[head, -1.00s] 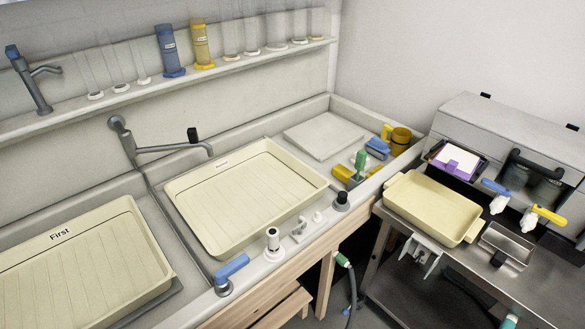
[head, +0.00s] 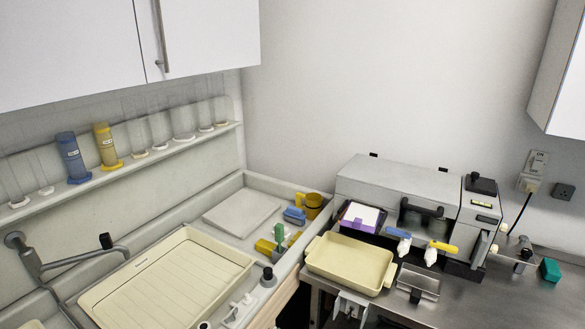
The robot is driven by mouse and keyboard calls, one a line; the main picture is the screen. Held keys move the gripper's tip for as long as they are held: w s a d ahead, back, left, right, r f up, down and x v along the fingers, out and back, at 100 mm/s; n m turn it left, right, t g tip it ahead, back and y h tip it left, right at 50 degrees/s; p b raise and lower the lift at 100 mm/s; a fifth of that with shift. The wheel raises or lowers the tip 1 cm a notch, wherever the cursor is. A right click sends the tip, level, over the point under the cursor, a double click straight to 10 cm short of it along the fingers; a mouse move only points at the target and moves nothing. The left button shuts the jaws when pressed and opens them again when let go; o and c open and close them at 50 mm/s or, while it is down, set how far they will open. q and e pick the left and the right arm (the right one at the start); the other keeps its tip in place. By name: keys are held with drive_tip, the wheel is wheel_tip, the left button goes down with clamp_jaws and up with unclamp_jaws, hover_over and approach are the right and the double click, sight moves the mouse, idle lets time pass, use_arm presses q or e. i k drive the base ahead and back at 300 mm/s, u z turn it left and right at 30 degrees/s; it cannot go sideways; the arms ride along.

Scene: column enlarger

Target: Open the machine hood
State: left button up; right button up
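The grey machine (head: 365,180) stands on the steel table at the back right, against the wall. Its hood (head: 400,178), a grey upper cover, looks closed. A black handle (head: 422,208) is on its front face. Neither of my grippers is in the head view.
A cream tray (head: 318,247), a small steel tray (head: 434,284) and blue- and yellow-handled tools (head: 443,247) sit before the machine. The sink with a large cream tray (head: 95,297) is left. The steel table's right front is clear.

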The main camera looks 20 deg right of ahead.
sight(388, 184)
drive_tip(key=z, duration=1.1)
drive_tip(key=i, duration=0.55)
